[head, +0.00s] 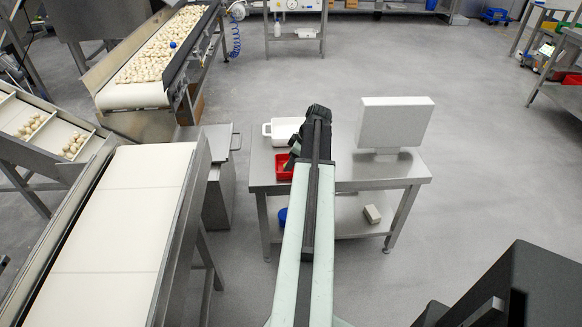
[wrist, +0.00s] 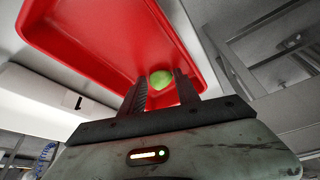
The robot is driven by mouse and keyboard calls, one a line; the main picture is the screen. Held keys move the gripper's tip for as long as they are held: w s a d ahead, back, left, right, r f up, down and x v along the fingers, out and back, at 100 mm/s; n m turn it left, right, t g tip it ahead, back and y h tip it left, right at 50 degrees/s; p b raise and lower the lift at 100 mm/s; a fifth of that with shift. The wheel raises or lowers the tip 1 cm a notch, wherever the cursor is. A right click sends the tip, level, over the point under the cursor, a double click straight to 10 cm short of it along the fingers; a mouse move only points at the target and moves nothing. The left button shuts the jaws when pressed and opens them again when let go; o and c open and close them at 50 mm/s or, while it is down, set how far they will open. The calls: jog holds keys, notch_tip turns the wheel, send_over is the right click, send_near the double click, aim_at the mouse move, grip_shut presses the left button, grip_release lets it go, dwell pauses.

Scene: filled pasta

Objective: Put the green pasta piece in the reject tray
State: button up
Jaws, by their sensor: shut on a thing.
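The green pasta piece (wrist: 161,80) shows in the wrist view, round and pale green, held between the two dark fingers of my gripper (wrist: 161,91). My gripper is shut on it. Behind it in the wrist view is the inside of a red tray (wrist: 95,28). In the head view the red tray (head: 283,166) sits on a steel table, partly hidden by my arm. My gripper (head: 295,150) is over or beside the tray there, and the pasta piece is hidden. I cannot tell whether the piece touches the tray.
A white panel (head: 393,123) stands on the table's right side. A conveyor (head: 125,225) runs at the left, and another carrying pale pasta (head: 165,50) is at the back left.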

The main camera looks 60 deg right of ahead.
jog(key=shift+w+a, duration=0.1)
jog(key=shift+w, duration=0.05)
jog(key=o, duration=1)
jog(key=p+v, duration=1.1)
jog(key=v, duration=0.1)
jog(key=shift+r, duration=0.1)
